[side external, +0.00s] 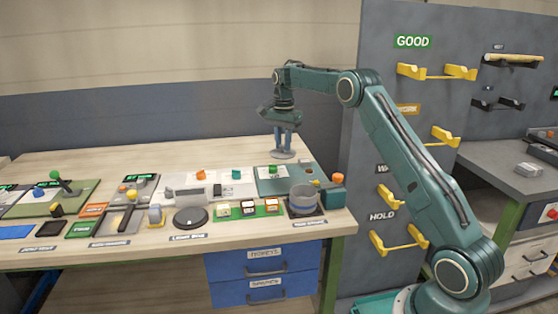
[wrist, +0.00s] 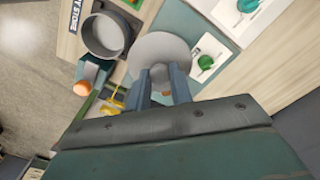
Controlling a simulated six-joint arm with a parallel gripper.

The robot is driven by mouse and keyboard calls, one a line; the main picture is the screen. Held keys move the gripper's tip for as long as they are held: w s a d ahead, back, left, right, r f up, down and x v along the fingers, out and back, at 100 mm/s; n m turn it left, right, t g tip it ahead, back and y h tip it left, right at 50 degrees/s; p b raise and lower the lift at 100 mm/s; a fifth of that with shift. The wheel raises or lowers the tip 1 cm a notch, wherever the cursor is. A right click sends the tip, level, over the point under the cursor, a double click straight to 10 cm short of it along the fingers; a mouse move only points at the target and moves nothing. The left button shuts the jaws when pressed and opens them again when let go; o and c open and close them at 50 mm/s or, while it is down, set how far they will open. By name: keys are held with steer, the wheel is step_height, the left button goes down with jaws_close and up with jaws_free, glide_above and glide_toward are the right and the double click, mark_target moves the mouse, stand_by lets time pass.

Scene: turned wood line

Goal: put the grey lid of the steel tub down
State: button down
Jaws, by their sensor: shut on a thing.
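My gripper (side external: 285,147) is shut on the knob of the grey lid (side external: 283,155), a flat round disc at the back right of the bench. In the wrist view the lid (wrist: 150,45) lies just beyond my two fingertips (wrist: 160,75), its knob between them. The lid looks level. I cannot tell whether it touches the bench top or hangs a little above it. The steel tub (side external: 303,199) stands open at the front right of the bench, apart from the lid. It also shows in the wrist view (wrist: 91,50), open and seemingly empty.
An orange-topped teal block (side external: 335,192) stands beside the tub. Coloured tiles (side external: 247,208) and a dark round disc (side external: 190,218) lie along the front. The bench's back (side external: 215,155) is clear.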

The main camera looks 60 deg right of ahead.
mark_target(277, 151)
steer(key=w+f, duration=0.1)
steer(key=f, duration=0.2)
steer(key=w+f, duration=0.1)
steer(key=shift+w+d+f, duration=0.3)
steer(key=shift+w, duration=0.05)
steer(key=shift+f, duration=2)
steer(key=shift+f, duration=0.15)
steer(key=shift+f, duration=1.85)
steer(key=shift+f, duration=0.15)
steer(key=c, duration=1.2)
jaws_free()
steer(key=shift+c, duration=0.2)
